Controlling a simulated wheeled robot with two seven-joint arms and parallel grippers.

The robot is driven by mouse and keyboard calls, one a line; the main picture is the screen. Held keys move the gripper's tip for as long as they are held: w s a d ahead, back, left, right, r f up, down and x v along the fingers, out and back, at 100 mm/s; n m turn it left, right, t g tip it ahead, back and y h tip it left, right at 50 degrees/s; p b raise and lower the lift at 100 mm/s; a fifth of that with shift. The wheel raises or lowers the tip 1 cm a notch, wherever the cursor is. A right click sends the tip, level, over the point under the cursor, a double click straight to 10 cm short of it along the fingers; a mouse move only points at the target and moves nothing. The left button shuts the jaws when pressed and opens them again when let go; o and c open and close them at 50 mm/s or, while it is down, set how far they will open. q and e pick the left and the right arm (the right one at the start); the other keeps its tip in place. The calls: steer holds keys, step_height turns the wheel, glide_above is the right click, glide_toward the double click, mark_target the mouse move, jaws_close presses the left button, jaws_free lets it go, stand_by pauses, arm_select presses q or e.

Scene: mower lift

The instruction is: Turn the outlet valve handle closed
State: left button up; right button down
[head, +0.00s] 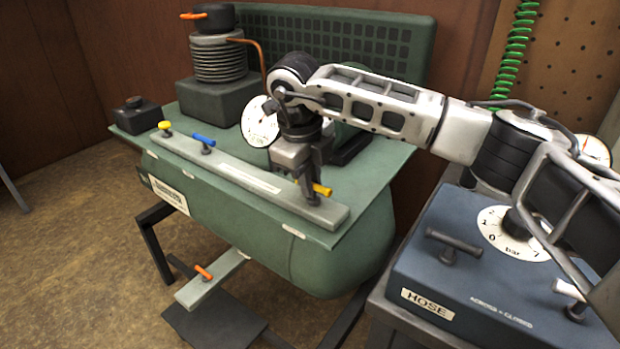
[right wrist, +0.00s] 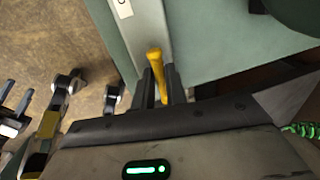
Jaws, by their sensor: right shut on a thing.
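My right gripper (head: 312,192) is shut on a yellow valve handle (head: 321,190) at the near right end of the grey bar (head: 237,178) on the green compressor. In the right wrist view, the yellow handle (right wrist: 155,68) stands between the two dark fingers (right wrist: 161,86). It appears to lie roughly along the bar. The fingers hide its pivot and part of its length. The same bar carries a blue handle (head: 203,141) in its left half and another yellow handle (head: 165,128) at its far left end. Labels naming the valves are not readable.
An orange handle (head: 203,272) sits on a low bracket below the tank (head: 270,240). A blue box (head: 455,285) marked HOSE, with a dial (head: 510,234) and a dark T-handle (head: 453,246), stands right of the compressor.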

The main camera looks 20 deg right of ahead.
steer(key=shift+w+r, duration=0.1)
steer(key=shift+r, duration=0.05)
steer(key=c, duration=1.5)
jaws_free()
steer(key=shift+o, duration=0.2)
step_height(320, 180, up, 16)
steer(key=s+a, duration=0.2)
steer(key=shift+a+f, duration=0.25)
